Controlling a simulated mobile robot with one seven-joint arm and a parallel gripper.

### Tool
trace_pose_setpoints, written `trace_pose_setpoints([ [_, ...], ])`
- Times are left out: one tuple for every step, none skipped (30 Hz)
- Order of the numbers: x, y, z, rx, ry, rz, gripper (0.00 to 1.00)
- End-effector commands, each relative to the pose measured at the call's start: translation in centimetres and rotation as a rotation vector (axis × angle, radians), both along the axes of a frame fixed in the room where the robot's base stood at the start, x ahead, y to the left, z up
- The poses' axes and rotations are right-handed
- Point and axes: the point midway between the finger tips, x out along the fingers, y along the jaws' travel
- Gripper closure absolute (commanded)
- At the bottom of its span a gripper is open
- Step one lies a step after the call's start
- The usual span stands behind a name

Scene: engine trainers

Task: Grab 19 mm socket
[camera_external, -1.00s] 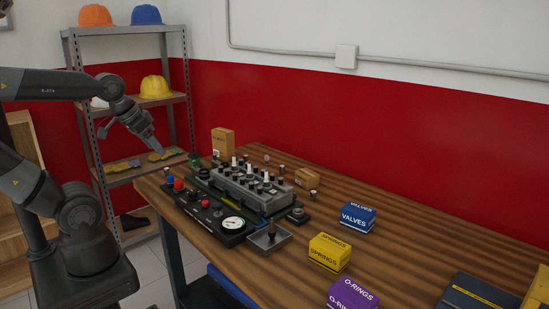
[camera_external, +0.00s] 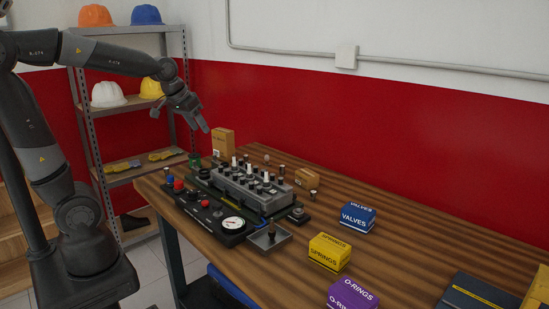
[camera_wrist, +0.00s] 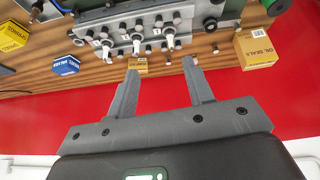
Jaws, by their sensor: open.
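My gripper (camera_external: 204,128) is open and empty, above the far left end of the table, near the oil seals box. In the wrist view its two fingers (camera_wrist: 160,72) are spread apart. Several small dark socket-like cylinders stand on the table around the engine trainer; one (camera_external: 283,170) is behind it, another (camera_external: 312,195) is further right. In the wrist view, similar cylinders show, one (camera_wrist: 164,47) just beyond the fingertips and one (camera_wrist: 214,47) to its right. No size marking is legible, so I cannot tell which is the 19 mm socket.
The engine trainer (camera_external: 235,195) with upright pegs fills the left of the table (camera_external: 410,255). An oil seals box (camera_external: 223,143), a small carton (camera_external: 307,179), and valves (camera_external: 357,217), springs (camera_external: 329,252) and O-rings (camera_external: 352,295) boxes stand around. A metal shelf (camera_external: 140,170) is behind my arm.

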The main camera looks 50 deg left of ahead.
Motion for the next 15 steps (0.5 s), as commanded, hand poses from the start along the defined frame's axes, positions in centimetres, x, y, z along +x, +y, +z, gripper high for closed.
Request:
trace_pose_setpoints([
  [2.0, 0.0, -0.3, -0.002, 0.006, 0.007, 0.53],
  [3.0, 0.0, -0.5, -0.003, 0.007, 0.013, 0.53],
  [4.5, 0.0, -0.7, -0.005, 0.006, 0.020, 0.53],
  [5.5, 0.0, -0.8, -0.005, 0.006, 0.026, 0.53],
  [6.6, 0.0, -1.1, -0.005, 0.006, 0.030, 0.53],
  [8.0, 0.0, -1.4, -0.005, 0.006, 0.036, 0.53],
  [9.1, -0.1, -1.7, -0.005, 0.005, 0.041, 0.53],
  [10.1, -0.1, -2.0, -0.006, 0.005, 0.046, 0.53],
  [11.5, -0.1, -2.5, -0.004, 0.006, 0.052, 0.53],
  [12.6, -0.1, -2.9, -0.003, 0.004, 0.058, 0.53],
  [13.6, -0.1, -3.3, -0.002, 0.003, 0.062, 0.53],
  [15.0, -0.2, -3.9, -0.001, 0.004, 0.069, 0.53],
  [16.0, -0.3, -4.4, 0.001, 0.003, 0.073, 0.53],
  [17.1, -0.3, -4.9, 0.002, 0.001, 0.076, 0.53],
  [18.4, -0.4, -5.6, 0.005, 0.002, 0.081, 0.53],
])
